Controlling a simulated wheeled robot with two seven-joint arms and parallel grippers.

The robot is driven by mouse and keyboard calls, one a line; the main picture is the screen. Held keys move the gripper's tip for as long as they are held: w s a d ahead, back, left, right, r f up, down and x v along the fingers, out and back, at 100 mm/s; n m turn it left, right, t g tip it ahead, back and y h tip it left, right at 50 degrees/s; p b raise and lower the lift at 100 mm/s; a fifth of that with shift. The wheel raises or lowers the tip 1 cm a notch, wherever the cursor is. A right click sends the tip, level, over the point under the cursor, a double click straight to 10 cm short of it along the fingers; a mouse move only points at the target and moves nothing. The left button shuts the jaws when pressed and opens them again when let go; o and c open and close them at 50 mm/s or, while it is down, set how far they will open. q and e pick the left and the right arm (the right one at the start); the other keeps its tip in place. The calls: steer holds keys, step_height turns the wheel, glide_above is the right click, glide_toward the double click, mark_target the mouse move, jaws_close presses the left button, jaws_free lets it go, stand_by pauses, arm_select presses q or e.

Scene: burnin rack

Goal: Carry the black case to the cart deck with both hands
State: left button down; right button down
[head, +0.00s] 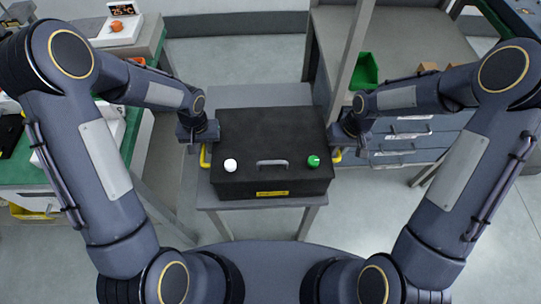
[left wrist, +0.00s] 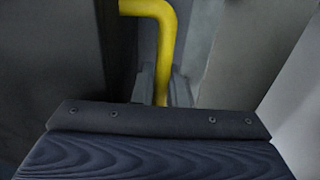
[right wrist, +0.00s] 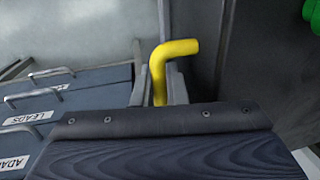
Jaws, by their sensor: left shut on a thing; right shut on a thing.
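The black case (head: 268,145) is upright over a grey deck (head: 232,97) in the middle of the head view. I cannot tell whether it rests on the deck or hangs just above it. It has a grey front handle, a yellow label and a yellow handle on each side. My left gripper (head: 204,150) is shut on the left yellow handle (left wrist: 162,35). My right gripper (head: 338,150) is shut on the right yellow handle (right wrist: 172,52). The wrist views show the fingers on either side of each handle.
A white knob (head: 230,165) and a green knob (head: 313,161) sit on the case. A bench with a display (head: 122,8) stands at left. A workbench with drawers (head: 405,145) and a green bin (head: 364,72) stands close at right. Open floor lies behind the deck.

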arm_select(q)
steer(key=shift+w+r, duration=0.1)
steer(key=shift+r, duration=0.1)
arm_select(e)
steer(key=shift+r, duration=0.2)
